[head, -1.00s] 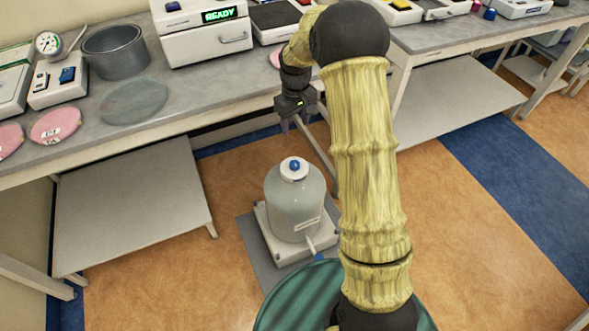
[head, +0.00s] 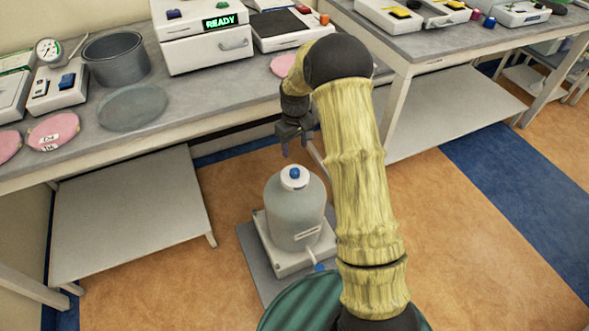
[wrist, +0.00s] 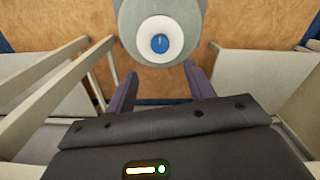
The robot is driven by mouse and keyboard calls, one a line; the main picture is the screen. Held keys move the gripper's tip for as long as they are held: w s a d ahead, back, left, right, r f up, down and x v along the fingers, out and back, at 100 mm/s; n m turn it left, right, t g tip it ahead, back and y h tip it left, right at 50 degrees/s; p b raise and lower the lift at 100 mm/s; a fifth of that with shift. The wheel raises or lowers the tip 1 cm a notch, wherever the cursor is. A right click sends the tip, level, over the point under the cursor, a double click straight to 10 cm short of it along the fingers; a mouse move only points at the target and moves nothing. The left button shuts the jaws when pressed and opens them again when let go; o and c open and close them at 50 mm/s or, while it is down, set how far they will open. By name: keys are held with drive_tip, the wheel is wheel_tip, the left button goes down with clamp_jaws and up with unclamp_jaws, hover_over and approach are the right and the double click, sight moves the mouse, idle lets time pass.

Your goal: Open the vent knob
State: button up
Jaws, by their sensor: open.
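The vent knob is a small blue knob (head: 294,173) on the white cap (head: 294,179) of a large pale carboy (head: 293,213). In the wrist view the blue knob (wrist: 159,43) lies just beyond the fingertips, centred between them, with a thin mark on its top. The white cap (wrist: 146,51) surrounds it. My gripper (head: 293,150) hangs above and slightly behind the knob, fingers pointing down. In the wrist view my gripper (wrist: 159,85) has its two purple fingers apart with nothing between them. Neither finger touches the knob.
The carboy stands on a white base (head: 268,247) over a grey floor mat (head: 248,246). A workbench (head: 190,107) with instruments runs behind, its lower shelf (head: 130,215) to the left. A tube with a blue end (head: 319,267) is at the carboy's front. Open floor (head: 460,230) lies to the right.

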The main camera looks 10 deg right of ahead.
sight(295, 171)
wheel_tip(295, 171, down, 12)
drive_tip(key=shift+r+b, duration=0.25)
drive_tip(key=shift+b, duration=0.15)
drive_tip(key=c, duration=1)
